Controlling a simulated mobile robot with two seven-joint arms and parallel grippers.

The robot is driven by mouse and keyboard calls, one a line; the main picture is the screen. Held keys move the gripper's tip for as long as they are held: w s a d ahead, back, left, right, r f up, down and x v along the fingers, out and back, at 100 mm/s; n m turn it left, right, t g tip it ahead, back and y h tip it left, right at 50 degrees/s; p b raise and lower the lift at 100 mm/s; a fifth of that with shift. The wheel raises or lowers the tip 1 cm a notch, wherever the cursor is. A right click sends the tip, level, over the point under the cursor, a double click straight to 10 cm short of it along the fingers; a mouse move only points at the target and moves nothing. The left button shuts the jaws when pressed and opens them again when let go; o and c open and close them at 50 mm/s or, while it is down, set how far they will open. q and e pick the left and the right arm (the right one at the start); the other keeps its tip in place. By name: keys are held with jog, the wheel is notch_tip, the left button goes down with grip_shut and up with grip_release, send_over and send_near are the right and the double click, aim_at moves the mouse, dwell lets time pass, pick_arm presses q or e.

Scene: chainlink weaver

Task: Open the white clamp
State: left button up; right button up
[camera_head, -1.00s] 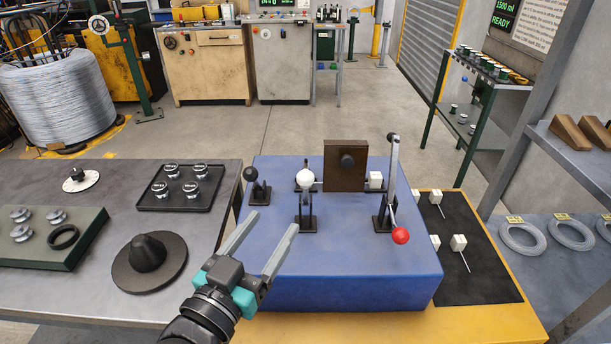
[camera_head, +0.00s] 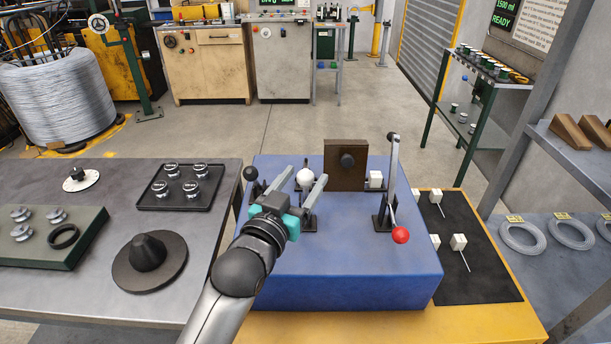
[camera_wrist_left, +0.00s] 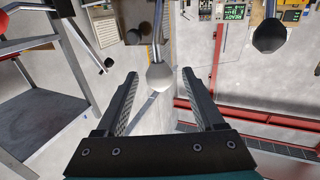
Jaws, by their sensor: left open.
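The white clamp shows as a white ball knob (camera_head: 305,176) on a dark stand on the blue machine top (camera_head: 350,270). My left gripper (camera_head: 307,174) is open, its two fingers pointing away from me, one on each side of the knob as seen in the head view. In the left wrist view the white ball (camera_wrist_left: 159,76) appears centred between the tips of the open fingers (camera_wrist_left: 159,73), with a gap on both sides. My right gripper is not in view.
A black ball lever (camera_head: 250,174) stands just left of the fingers. The front right of the blue top is clear.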

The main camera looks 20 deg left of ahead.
pick_arm(q)
jog(key=shift+w+d, duration=0.1)
jog(key=shift+w, duration=0.65)
grip_shut()
dwell(1.0)
